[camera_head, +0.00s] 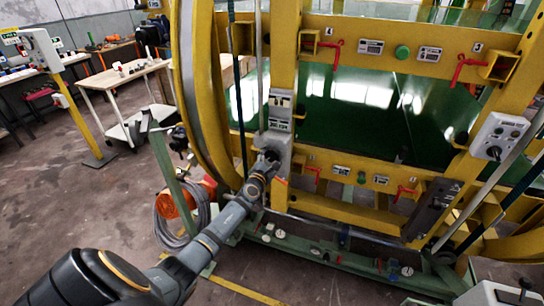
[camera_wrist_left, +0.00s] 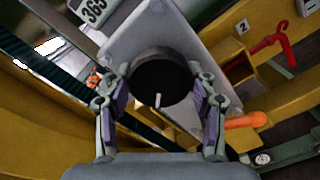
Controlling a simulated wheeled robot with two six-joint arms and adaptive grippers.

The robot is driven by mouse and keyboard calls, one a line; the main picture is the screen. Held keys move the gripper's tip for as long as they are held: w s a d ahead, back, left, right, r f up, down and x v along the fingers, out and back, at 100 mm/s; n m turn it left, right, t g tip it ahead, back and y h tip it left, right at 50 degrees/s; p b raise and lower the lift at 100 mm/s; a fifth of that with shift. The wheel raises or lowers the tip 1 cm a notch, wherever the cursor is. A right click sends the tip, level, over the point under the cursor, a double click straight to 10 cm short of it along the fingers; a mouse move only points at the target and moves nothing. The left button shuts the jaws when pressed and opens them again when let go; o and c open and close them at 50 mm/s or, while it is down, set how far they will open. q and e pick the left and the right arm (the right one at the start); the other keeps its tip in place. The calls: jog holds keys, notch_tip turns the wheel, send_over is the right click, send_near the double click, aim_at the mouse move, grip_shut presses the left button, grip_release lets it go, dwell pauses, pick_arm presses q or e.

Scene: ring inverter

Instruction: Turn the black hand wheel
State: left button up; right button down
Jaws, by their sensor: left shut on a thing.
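The black hand wheel (camera_wrist_left: 160,82) is a round dark disc with a small pale peg, mounted on a grey plate (camera_wrist_left: 205,35) in the left wrist view. My left gripper (camera_wrist_left: 161,93) is shut on the wheel, with one finger on each side of its rim. In the head view my left arm reaches from the lower left to the grey box on the yellow frame, where the left gripper (camera_head: 268,160) meets the wheel. The wheel is mostly hidden there by the gripper. My right gripper is not in view.
A yellow ring frame (camera_head: 205,95) surrounds the box, with red handles (camera_head: 465,68) on its crossbars. A grey switch box (camera_head: 499,133) is at right. The floor at lower left is clear.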

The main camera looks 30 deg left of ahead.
pick_arm(q)
jog(key=shift+f, duration=0.2)
dwell(0.4)
jog(key=o, duration=1.2)
jog(key=shift+r, duration=0.1)
jog(key=shift+c, duration=0.2)
jog(key=v, duration=1.2)
